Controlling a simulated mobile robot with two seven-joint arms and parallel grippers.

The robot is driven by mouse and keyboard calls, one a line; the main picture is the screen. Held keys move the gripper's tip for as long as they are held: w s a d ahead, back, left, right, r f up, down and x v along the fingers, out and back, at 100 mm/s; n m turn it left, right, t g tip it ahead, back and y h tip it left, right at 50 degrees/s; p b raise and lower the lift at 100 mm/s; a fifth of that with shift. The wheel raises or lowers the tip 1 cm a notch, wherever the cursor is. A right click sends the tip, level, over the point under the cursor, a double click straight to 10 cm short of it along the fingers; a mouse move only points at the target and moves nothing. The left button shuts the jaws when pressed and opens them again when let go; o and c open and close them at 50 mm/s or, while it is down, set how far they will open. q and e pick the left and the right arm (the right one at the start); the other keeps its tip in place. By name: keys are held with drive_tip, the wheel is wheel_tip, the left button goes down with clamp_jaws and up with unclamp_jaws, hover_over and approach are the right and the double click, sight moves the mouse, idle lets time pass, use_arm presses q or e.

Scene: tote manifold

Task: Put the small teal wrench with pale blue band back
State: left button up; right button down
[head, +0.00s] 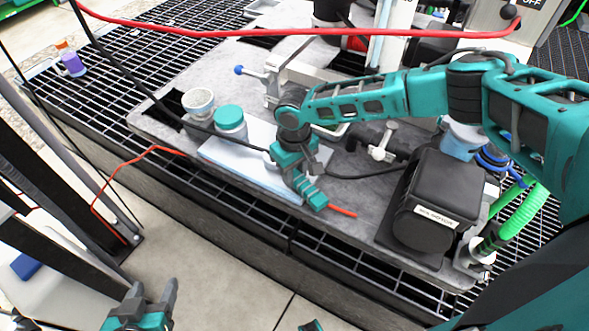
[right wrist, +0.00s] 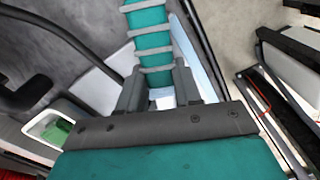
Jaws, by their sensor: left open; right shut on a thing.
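My right gripper (head: 303,178) is shut on a teal tool (head: 313,195) with grey bands, low over the front edge of the grey work surface. In the right wrist view the tool (right wrist: 150,35) runs away from between the grey fingers (right wrist: 158,92). I cannot make out jaws on it, or tell whether it is the wrench with the pale blue band. An orange-red strip shows just beyond its end; I cannot tell whether they join. My left gripper (head: 150,297) is open and empty over the floor at the lower left.
A pale blue flat piece (head: 240,162) lies beneath and left of the right gripper. A teal-lidded jar (head: 230,120) and a grey cup (head: 199,103) stand behind it. A black motor (head: 433,200) and green hose (head: 517,210) are at right. A red cable (head: 300,32) crosses the top.

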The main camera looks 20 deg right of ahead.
sight(295, 173)
use_arm(q)
drive_tip(key=shift+f, duration=0.15)
use_arm(e)
drive_tip(key=shift+f, duration=0.25)
drive_tip(key=c, duration=1.1)
unclamp_jaws()
use_arm(q)
drive_tip(key=shift+r, duration=0.2)
use_arm(e)
drive_tip(key=o, duration=0.4)
wheel_tip(295, 173, up, 5)
drive_tip(key=shift+r+p, duration=0.1)
drive_tip(key=shift+p, duration=0.55)
use_arm(q)
drive_tip(key=shift+s+a+r+p, duration=0.25)
drive_tip(key=shift+a+r+p, duration=0.35)
drive_tip(key=shift+p, duration=0.1)
use_arm(e)
wheel_tip(295, 173, up, 8)
